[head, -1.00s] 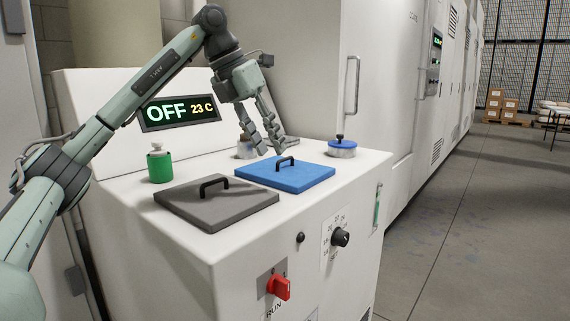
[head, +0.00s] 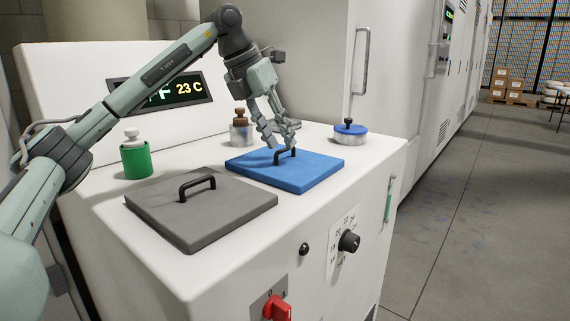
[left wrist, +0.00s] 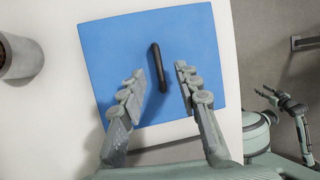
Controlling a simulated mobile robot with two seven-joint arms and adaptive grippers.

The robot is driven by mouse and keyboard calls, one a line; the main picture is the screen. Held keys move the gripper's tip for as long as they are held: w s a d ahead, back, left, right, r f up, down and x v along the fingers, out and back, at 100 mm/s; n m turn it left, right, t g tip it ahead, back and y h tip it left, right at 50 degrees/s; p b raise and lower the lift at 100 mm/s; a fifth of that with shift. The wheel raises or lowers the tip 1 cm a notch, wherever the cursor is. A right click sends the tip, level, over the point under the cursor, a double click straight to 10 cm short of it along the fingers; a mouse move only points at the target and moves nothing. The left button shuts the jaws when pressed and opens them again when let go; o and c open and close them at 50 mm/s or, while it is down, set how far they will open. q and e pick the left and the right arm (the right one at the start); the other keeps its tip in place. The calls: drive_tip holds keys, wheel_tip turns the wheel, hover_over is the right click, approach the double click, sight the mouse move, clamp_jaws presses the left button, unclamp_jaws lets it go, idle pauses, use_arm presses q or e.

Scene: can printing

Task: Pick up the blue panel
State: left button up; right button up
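The blue panel (head: 312,174) lies flat on top of the white machine and has a black bar handle (head: 285,154) at its middle. My left gripper (head: 281,146) is right over the panel at the handle, pointing down. In the left wrist view the blue panel (left wrist: 115,50) fills the middle. The two fingers of my left gripper (left wrist: 161,72) are apart, with the black handle (left wrist: 156,65) in the gap between them. The handle looks slightly tilted against the fingers, and I see clear space on both sides of it. A part of my right arm with its gripper (left wrist: 285,102) shows small at the right edge.
A grey panel (head: 225,205) with a black handle lies left of the blue one. A green container (head: 136,161), a brown-topped jar (head: 240,130) and a blue-lidded tin (head: 350,132) stand around the panels. The machine's front (head: 240,275) carries a red switch and a knob.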

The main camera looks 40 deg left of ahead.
sight(285, 158)
use_arm(q)
drive_tip(key=shift+x, duration=1.25)
drive_tip(key=shift+r, duration=0.1)
clamp_jaws()
